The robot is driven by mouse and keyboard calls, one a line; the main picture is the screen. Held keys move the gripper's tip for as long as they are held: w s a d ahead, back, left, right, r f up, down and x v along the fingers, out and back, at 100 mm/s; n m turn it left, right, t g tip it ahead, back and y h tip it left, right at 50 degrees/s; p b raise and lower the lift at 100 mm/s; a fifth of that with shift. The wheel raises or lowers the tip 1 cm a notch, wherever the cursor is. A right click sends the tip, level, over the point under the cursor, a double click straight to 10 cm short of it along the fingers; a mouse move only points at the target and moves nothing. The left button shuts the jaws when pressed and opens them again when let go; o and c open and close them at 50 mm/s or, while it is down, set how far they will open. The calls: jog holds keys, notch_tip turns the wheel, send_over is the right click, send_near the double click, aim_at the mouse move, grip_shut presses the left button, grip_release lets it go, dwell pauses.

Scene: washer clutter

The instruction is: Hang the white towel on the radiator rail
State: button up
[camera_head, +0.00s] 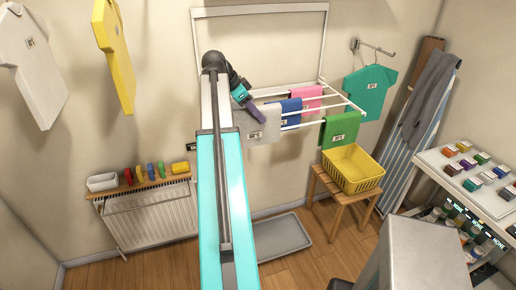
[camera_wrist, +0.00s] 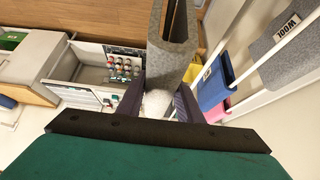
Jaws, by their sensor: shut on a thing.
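My gripper (camera_head: 255,112) is beside the near left end of the wall drying rack (camera_head: 300,104). In the wrist view its two dark fingers (camera_wrist: 158,105) are shut on a folded towel (camera_wrist: 172,48), white between the fingers and shaded grey beyond. In the head view the held towel is not clear against the gripper and the rack's grey cloth. The radiator (camera_head: 152,220) is low on the wall at the left, with a thin rail along its upper front. No cloth hangs on it.
A grey cloth (camera_head: 262,128) labelled wool, a blue cloth (camera_head: 290,110), a pink one (camera_head: 309,97) and a green one (camera_head: 340,129) hang on the rack. A yellow basket (camera_head: 352,168) stands on a stool. A wooden shelf (camera_head: 140,187) with several small items sits above the radiator.

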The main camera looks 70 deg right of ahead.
jog(key=shift+r+p, duration=1.4)
jog(key=shift+r, duration=2.25)
